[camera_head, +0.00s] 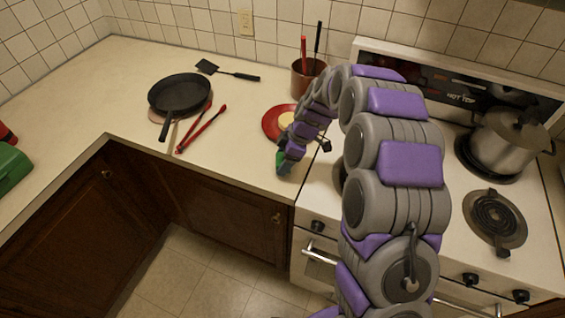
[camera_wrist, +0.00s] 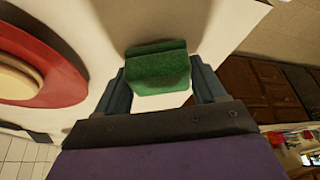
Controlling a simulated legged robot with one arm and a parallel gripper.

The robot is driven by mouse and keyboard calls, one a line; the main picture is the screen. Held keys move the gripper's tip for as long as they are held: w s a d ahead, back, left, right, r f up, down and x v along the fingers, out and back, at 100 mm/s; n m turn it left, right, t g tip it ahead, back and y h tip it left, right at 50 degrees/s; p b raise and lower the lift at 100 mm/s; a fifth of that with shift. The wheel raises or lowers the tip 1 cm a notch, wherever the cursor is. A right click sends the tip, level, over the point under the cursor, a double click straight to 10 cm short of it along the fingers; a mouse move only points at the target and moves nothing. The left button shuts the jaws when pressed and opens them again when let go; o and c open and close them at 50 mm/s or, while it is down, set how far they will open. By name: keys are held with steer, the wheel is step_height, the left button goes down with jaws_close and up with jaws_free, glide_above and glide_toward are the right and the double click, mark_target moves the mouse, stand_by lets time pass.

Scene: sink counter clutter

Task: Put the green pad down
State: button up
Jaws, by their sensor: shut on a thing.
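The green pad (camera_wrist: 158,70) is between the two fingers of my gripper (camera_wrist: 160,85) in the wrist view. My gripper is shut on it. In the head view my gripper (camera_head: 284,163) is over the front edge area of the counter, left of the stove, with a bit of green showing at its tip. The counter's pale top (camera_wrist: 190,22) shows around the pad in the wrist view. I cannot tell whether the pad touches the counter.
A red plate (camera_head: 271,124) with a yellowish item lies just behind my gripper. A black pan (camera_head: 179,93), red tongs (camera_head: 203,127) and a black spatula (camera_head: 232,71) lie further left. A utensil pot (camera_head: 303,78) stands behind. The stove (camera_head: 447,195) is right. Bare counter (camera_head: 235,150) lies left of my gripper.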

steer(key=shift+d+f, duration=0.25)
steer(key=shift+f, duration=0.35)
steer(key=shift+d, duration=0.1)
steer(key=shift+f, duration=0.1)
steer(key=o, duration=0.9)
steer(key=shift+a, duration=0.25)
steer(key=shift+o, duration=0.2)
steer(key=shift+r, duration=0.2)
steer(key=shift+w+d+r, duration=0.1)
steer(key=shift+d+r, duration=0.05)
steer(key=shift+r, duration=0.2)
steer(key=p+v, duration=0.2)
steer(key=v, duration=0.9)
steer(key=shift+p, duration=0.3)
steer(key=shift+d+r, duration=0.1)
